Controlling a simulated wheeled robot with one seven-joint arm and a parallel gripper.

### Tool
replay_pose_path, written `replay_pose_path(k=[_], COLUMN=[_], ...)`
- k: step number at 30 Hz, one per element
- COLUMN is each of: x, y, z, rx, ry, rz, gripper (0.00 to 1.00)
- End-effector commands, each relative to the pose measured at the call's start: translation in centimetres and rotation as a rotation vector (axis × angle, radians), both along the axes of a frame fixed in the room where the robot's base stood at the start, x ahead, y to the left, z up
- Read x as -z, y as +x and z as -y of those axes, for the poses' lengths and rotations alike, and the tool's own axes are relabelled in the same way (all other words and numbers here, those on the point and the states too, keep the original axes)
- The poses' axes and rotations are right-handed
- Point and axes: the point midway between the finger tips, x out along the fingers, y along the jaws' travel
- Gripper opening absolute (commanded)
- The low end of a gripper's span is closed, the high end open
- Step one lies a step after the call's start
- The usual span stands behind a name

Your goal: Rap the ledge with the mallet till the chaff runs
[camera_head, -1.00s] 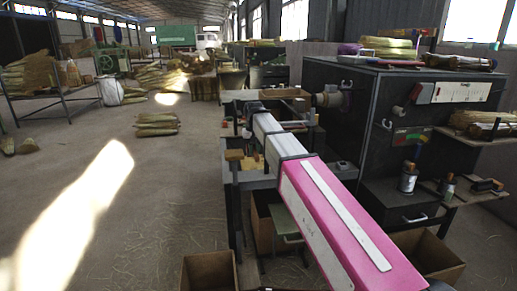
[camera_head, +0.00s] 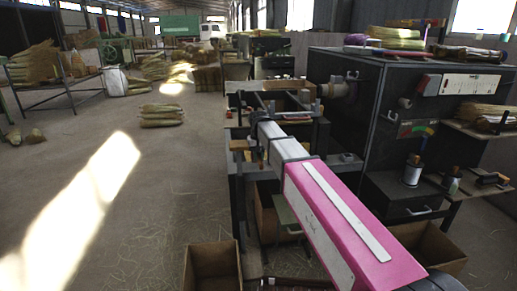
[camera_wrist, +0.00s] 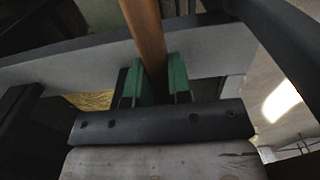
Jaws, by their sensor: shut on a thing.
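My gripper (camera_wrist: 157,82), with green finger pads, is shut on a round brown wooden handle (camera_wrist: 146,30) in the wrist view. The handle runs up out of the frame, so the mallet's head is not seen there. A flat grey metal band (camera_wrist: 215,58) crosses behind the fingers; I cannot tell whether it is the ledge or whether the mallet touches it. A patch of yellow straw-like stuff (camera_wrist: 95,99) shows at lower left, perhaps chaff. In the head view my pink and white arm reaches to the bench, and the gripper cannot be made out.
A dark workbench (camera_head: 300,135) stands ahead of my arm. A large dark cabinet (camera_head: 345,120) is to its right, with cans on a side shelf. An open cardboard box (camera_head: 213,262) stands on the floor in front. The floor (camera_head: 150,190) at left is mostly clear.

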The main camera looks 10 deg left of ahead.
Motion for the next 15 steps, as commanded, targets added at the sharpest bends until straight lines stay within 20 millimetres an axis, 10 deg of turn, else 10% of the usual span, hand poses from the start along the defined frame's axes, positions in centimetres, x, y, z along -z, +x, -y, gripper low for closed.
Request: replay_pose_path(k=[5, 15], x=[3.7, 1.0], y=[0.0, 0.1], z=[0.0, 0.0], rx=[0.0, 0.0], ry=[0.0, 0.001], rz=[0.0, 0.003], gripper=[0.0, 0.0])
